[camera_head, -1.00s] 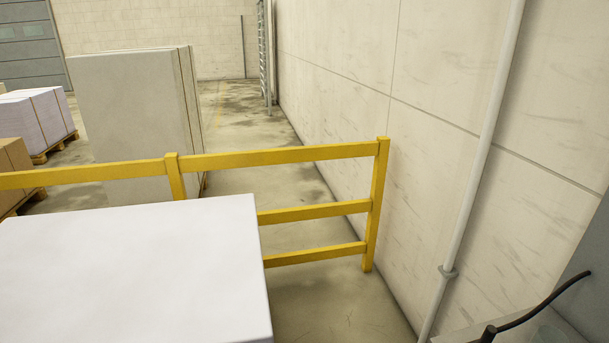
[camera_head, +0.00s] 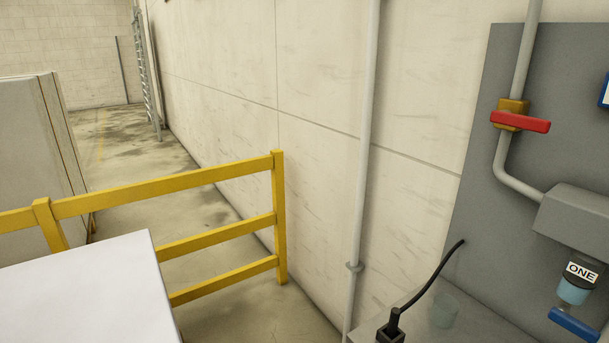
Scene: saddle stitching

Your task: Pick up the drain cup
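A small, faint, see-through cup (camera_head: 444,314), which looks like the drain cup, stands on a grey ledge (camera_head: 480,318) at the lower right. It is pale and hard to make out. Neither of my grippers is in view.
A grey wall panel (camera_head: 490,175) at the right bears a pipe, a red-handled valve (camera_head: 520,121) and a unit labelled ONE with a blue bowl (camera_head: 573,291). A black cable (camera_head: 425,287) rises from the ledge. A yellow railing (camera_head: 170,200) and a white block (camera_head: 80,295) are at left.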

